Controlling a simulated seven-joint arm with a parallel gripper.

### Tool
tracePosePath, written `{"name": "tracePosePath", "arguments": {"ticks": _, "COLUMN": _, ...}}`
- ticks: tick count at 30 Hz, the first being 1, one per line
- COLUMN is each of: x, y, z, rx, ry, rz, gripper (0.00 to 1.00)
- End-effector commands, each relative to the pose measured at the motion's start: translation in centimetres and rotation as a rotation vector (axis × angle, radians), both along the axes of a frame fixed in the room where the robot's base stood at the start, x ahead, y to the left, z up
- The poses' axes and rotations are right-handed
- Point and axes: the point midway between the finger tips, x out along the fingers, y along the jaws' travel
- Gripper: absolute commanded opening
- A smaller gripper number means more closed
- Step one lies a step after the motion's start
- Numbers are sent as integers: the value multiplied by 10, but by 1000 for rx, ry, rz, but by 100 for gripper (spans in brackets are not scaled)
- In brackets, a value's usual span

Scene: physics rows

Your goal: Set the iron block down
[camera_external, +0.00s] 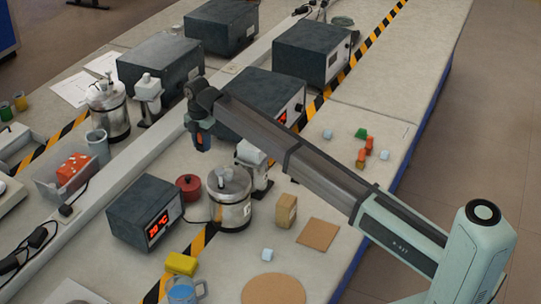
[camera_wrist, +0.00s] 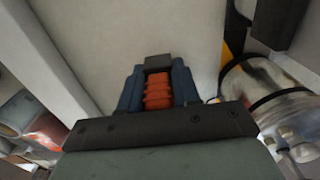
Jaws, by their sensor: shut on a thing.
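My gripper (camera_external: 203,143) hangs at the far end of my arm, above the bench near the dark boxes. In the wrist view its blue fingers (camera_wrist: 158,85) are shut on a small dark grey block, the iron block (camera_wrist: 158,62), at their tips. An orange-red ribbed part (camera_wrist: 158,92) shows between the fingers. Pale bare surface lies beyond the block in the wrist view. In the outside view I cannot make out the block, and its height above the surface is hard to judge.
A metal canister (camera_external: 231,200), a red lidded pot (camera_external: 189,187) and a display box (camera_external: 146,212) stand in front of the gripper. Another canister (camera_external: 108,112) and a clear bin (camera_external: 62,188) are to the left. A wooden block (camera_external: 286,211) stands right of the nearer canister.

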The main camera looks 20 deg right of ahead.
Motion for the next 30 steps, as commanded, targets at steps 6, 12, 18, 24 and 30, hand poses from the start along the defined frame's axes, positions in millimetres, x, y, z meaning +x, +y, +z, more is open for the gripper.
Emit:
{"name": "tracePosePath", "arguments": {"ticks": 6, "x": 0, "y": 0, "z": -25, "rx": 0, "ry": 0, "rz": 0, "gripper": 0}}
{"name": "tracePosePath", "arguments": {"ticks": 12, "x": 0, "y": 0, "z": -47, "rx": 0, "ry": 0, "rz": 0, "gripper": 0}}
{"name": "tracePosePath", "arguments": {"ticks": 18, "x": 0, "y": 0, "z": -79, "rx": 0, "ry": 0, "rz": 0, "gripper": 0}}
{"name": "tracePosePath", "arguments": {"ticks": 24, "x": 0, "y": 0, "z": -93, "rx": 0, "ry": 0, "rz": 0, "gripper": 0}}
{"name": "tracePosePath", "arguments": {"ticks": 30, "x": 0, "y": 0, "z": -117, "rx": 0, "ry": 0, "rz": 0, "gripper": 0}}
